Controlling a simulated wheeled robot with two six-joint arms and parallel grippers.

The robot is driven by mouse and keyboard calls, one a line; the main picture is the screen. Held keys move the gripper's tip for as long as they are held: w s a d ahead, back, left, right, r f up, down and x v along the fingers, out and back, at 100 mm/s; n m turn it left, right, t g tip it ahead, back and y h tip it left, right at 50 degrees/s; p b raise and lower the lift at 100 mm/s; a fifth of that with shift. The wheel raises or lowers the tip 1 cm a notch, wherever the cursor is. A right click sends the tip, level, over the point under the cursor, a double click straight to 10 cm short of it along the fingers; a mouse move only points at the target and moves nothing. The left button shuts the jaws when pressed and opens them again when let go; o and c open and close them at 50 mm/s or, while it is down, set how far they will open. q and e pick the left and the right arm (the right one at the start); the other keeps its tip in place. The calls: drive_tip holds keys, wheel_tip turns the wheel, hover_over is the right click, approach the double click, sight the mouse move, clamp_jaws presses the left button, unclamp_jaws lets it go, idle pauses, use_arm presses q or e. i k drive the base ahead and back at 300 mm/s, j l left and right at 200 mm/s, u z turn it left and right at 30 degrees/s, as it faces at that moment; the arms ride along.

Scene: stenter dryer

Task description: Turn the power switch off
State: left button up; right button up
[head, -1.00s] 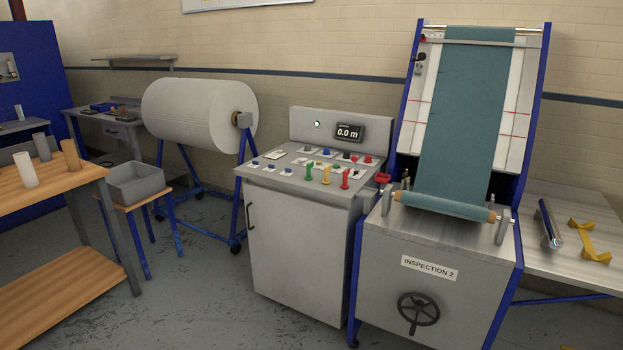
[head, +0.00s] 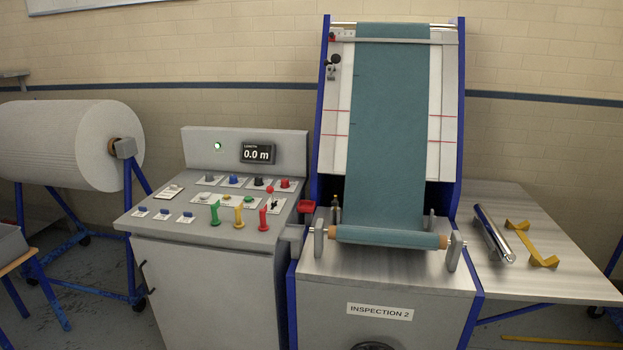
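The control console (head: 200,270) stands left of the middle, with a sloping top full of controls. Green (head: 214,213), yellow (head: 239,216) and red (head: 264,217) levers stand upright near its front edge. Blue switches (head: 164,214) sit at the left, coloured knobs (head: 234,181) along the back, and a small black switch (head: 273,205) at the right. The labels are too small to read, so I cannot tell which is the power switch. A small round lamp (head: 218,146) looks lit, and the display (head: 258,153) reads 0.0 m. Neither gripper is in view.
The INSPECTION 2 machine (head: 400,280) with teal cloth (head: 388,110) stands right beside the console. A red part (head: 306,206) sticks out between them. A white roll (head: 70,145) on a blue stand is at left. A metal table (head: 560,280) is at right.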

sight(286, 183)
drive_tip(key=i+j+z, duration=0.1)
drive_tip(key=j+z, duration=0.5)
drive_tip(key=z, duration=0.25)
drive_tip(key=j+z, duration=0.65)
drive_tip(key=z, duration=0.15)
